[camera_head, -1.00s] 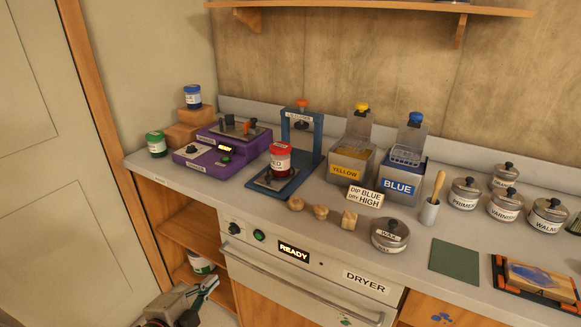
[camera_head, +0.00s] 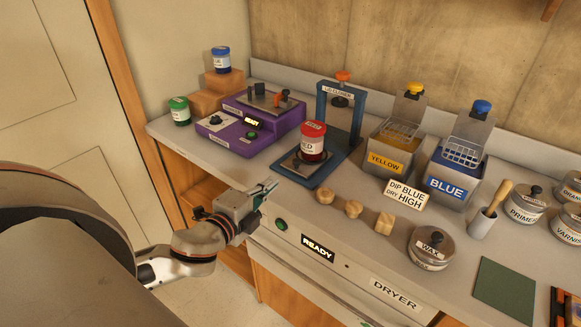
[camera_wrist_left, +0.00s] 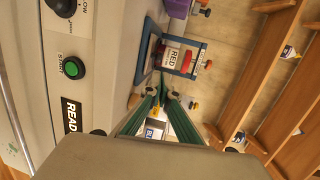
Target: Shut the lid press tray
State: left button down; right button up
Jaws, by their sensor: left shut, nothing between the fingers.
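The blue lid press (camera_head: 342,110), labelled as a lid closer, stands on the counter with an orange knob on top. Its tray (camera_head: 292,165) sits out in front of the upright frame. A red-lidded jar labelled RED (camera_head: 312,142) stands on the tray; the jar's base hides part of it. My left gripper (camera_head: 268,188) is shut and empty, at the counter's front edge, in front and to the left of the tray, apart from it. In the left wrist view the green fingers (camera_wrist_left: 163,88) point towards the red jar (camera_wrist_left: 167,58) and press frame (camera_wrist_left: 199,58).
A purple machine (camera_head: 232,130) stands left of the press. YELLOW (camera_head: 386,160) and BLUE (camera_head: 446,184) bins stand right. Wooden knobs (camera_head: 353,208) and a WAX tin (camera_head: 431,248) lie near the front edge. The READY dryer panel (camera_head: 318,248) is below.

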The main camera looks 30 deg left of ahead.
aim_at(296, 162)
pick_arm(q)
jog(key=w, duration=0.3)
jog(key=w+f, duration=0.1)
jog(key=w, duration=0.2)
jog(key=w+a+f, duration=0.1)
jog(key=w, duration=0.3)
jog(key=shift+w, duration=0.1)
jog(key=shift+d, duration=0.1)
jog(key=shift+w+r, duration=0.1)
jog(key=shift+w+p, duration=0.3)
jog(key=shift+w, duration=0.3)
jog(key=w, duration=0.4)
jog(key=w+p, duration=0.1)
jog(key=w, duration=0.4)
jog(key=w+d, duration=0.1)
jog(key=w, duration=0.4)
jog(key=shift+w+d+p, duration=0.1)
jog(key=shift+w+p, duration=0.05)
jog(key=shift+p, duration=0.15)
jog(key=shift+r, duration=0.1)
